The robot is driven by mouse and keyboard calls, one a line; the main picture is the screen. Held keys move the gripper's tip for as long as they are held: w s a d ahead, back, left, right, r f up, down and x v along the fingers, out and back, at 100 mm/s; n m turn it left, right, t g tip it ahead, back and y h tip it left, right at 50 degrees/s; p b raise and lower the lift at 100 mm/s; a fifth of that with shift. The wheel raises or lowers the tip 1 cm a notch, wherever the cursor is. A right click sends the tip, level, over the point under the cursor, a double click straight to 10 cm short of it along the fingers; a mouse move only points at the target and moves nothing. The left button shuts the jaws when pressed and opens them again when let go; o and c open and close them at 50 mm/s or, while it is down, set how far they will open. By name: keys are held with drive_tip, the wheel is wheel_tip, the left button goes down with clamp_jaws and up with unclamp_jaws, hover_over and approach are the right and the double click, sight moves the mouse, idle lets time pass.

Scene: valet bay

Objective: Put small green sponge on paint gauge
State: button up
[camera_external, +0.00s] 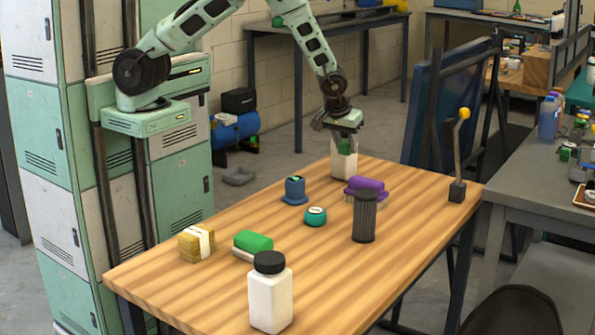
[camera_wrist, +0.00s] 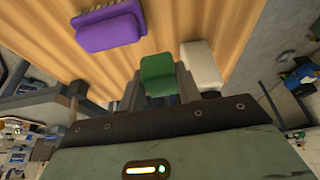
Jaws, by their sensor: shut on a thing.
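A small green sponge (camera_external: 344,146) is between the fingers of my gripper (camera_external: 343,136), which is shut on it at the far end of the wooden table. In the wrist view the sponge (camera_wrist: 157,72) sticks out beyond the dark fingers. In the external view it overlaps the upper part of a white container (camera_external: 343,168); whether they touch I cannot tell. The paint gauge is not certain: a small teal round device with a pale top (camera_external: 315,216) and a blue flanged cylinder (camera_external: 294,188) both stand mid-table. Neither lies under my gripper.
A purple brush (camera_external: 367,186) and a dark ribbed cylinder (camera_external: 364,217) stand right of the teal device. Nearer are a green-topped block (camera_external: 253,244), a strapped yellow bundle (camera_external: 197,242) and a white bottle (camera_external: 270,296). A lever (camera_external: 459,160) stands at the right edge. The front right tabletop is clear.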

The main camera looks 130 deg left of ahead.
wheel_tip(320, 180, up, 4)
drive_tip(key=r+p, duration=0.1)
drive_tip(key=p, duration=0.3)
hover_over(297, 178)
drive_tip(key=d, duration=0.1)
drive_tip(key=shift+s+d+f+p, duration=0.1)
drive_tip(key=shift+f+p, duration=0.2)
drive_tip(key=shift+f, duration=2.3)
drive_tip(key=shift+s+d+f+p, duration=0.1)
drive_tip(key=shift+f+p, duration=0.2)
drive_tip(key=shift+f, duration=2.3)
drive_tip(key=shift+f, duration=0.2)
drive_tip(key=o, duration=0.9)
drive_tip(key=shift+o, duration=0.2)
drive_tip(key=shift+r, duration=0.15)
